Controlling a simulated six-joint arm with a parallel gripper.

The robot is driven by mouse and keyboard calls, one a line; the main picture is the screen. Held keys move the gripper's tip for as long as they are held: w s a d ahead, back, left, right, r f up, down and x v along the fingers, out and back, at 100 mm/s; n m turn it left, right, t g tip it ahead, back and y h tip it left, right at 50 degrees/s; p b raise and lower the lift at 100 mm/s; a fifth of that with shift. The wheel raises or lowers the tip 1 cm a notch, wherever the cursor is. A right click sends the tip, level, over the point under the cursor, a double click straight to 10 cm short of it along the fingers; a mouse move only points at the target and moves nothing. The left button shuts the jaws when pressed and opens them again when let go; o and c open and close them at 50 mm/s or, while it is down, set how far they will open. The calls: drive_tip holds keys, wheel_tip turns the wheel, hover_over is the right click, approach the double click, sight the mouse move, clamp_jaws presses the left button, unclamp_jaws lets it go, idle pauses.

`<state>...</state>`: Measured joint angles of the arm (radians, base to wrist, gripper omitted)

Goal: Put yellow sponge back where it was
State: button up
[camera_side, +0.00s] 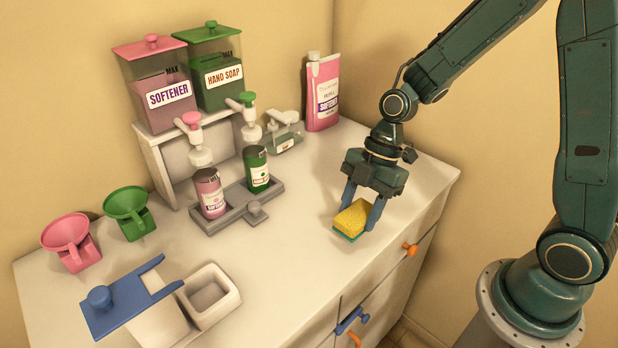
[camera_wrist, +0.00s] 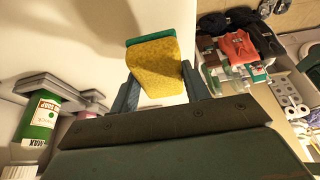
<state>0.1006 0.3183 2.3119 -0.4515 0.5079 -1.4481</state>
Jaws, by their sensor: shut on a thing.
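The yellow sponge (camera_side: 352,219) has a green scouring layer on its underside. It is at the right part of the white countertop (camera_side: 300,265), near the front edge. My gripper (camera_side: 361,211) is shut on it, with one blue-grey finger on each side. In the wrist view the sponge (camera_wrist: 155,70) sits between the two fingers of my gripper (camera_wrist: 158,88), its green layer at the far edge. I cannot tell whether the sponge touches the countertop or hangs just above it.
A grey tray (camera_side: 232,212) with a pink softener bottle (camera_side: 210,195) and a green soap bottle (camera_side: 257,170) stands left of my gripper. A pink refill pouch (camera_side: 322,95) stands behind. A white open container (camera_side: 209,294) is at front left. Countertop around the sponge is clear.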

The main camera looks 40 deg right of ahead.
sight(358, 223)
drive_tip(key=shift+f, duration=0.2)
drive_tip(key=shift+f, duration=1.8)
drive_tip(key=shift+f, duration=0.15)
drive_tip(key=o, duration=0.9)
drive_tip(key=shift+o, duration=0.2)
drive_tip(key=v, duration=1.2)
drive_tip(key=shift+r, duration=0.25)
drive_tip(key=shift+a+r, duration=0.1)
